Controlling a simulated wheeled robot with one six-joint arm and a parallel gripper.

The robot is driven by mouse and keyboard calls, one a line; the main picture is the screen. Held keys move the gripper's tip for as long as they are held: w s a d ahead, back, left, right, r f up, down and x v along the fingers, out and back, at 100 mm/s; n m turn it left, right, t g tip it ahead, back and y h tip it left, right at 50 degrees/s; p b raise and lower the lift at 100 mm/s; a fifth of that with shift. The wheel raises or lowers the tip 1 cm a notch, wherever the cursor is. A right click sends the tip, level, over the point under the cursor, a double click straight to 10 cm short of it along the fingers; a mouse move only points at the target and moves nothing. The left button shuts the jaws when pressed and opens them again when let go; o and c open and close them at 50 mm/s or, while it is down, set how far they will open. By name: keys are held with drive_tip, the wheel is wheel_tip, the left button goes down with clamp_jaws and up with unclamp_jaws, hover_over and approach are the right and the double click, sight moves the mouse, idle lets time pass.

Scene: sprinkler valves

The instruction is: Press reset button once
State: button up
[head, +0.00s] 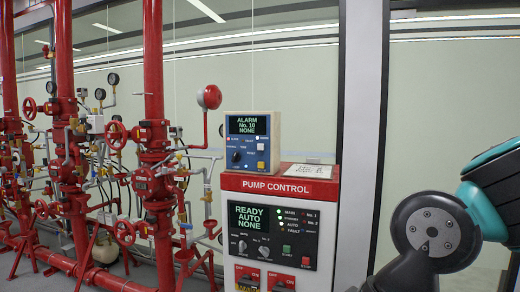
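A red pump control cabinet (228,183) stands right of centre. Its black panel (271,218) has a display reading READY AUTO NONE, lamps, knobs, a green button (286,250) and a red button (306,261). The labels are too small to tell which button is marked reset. My arm shows at the right edge; my gripper is out of view.
Red sprinkler pipes (153,60) with valves, gauges and handwheels fill the left side. A red alarm bell (209,97) is left of the alarm box. A paper sheet (305,171) lies on the cabinet top. A dark-framed glass wall stands behind.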

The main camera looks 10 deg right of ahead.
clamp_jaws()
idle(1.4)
